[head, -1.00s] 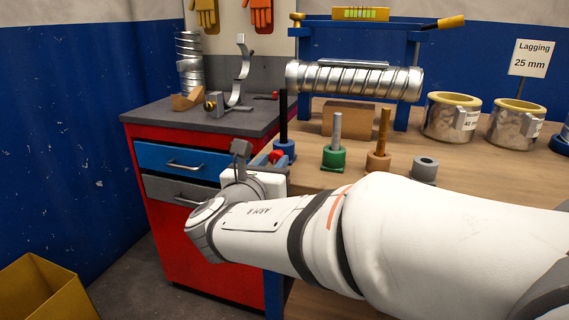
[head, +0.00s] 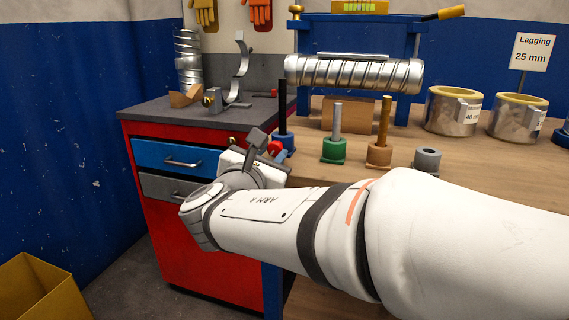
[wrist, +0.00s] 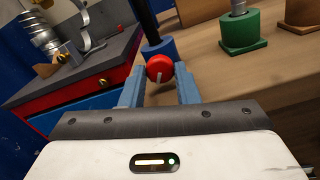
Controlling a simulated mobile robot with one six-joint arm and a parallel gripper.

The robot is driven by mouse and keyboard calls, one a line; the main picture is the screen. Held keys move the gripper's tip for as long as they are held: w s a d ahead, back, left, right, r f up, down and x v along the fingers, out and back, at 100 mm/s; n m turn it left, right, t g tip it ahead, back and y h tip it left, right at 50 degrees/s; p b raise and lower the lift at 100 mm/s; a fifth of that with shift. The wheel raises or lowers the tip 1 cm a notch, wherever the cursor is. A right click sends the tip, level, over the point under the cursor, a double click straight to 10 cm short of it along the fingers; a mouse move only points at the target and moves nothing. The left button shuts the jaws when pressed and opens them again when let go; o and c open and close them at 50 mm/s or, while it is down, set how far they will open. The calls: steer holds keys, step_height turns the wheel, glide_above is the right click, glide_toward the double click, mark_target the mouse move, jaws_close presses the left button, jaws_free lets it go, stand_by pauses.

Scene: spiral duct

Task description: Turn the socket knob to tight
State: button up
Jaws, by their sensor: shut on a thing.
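The red socket knob (wrist: 159,67) is on the near side of a blue socket (wrist: 156,49) at the table edge. A short pale mark on the knob points nearly straight down in the wrist view. My gripper (wrist: 161,78) is shut on the knob, with one blue finger on each side of it. A dark rod (head: 283,108) stands upright in the blue socket (head: 287,145). In the head view the knob (head: 275,148) shows only in part behind my wrist, and its mark cannot be made out.
A green socket (head: 333,150) with a grey rod, a tan socket (head: 379,154) with a brown rod and a grey socket (head: 427,159) stand to the right. A red cabinet (head: 215,262) is at the left. A spiral duct (head: 350,74) lies behind.

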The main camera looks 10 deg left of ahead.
steer(key=shift+f+m+b, duration=0.1)
steer(key=shift+m+b, duration=0.75)
steer(key=shift+m, duration=0.25)
steer(key=o, duration=1)
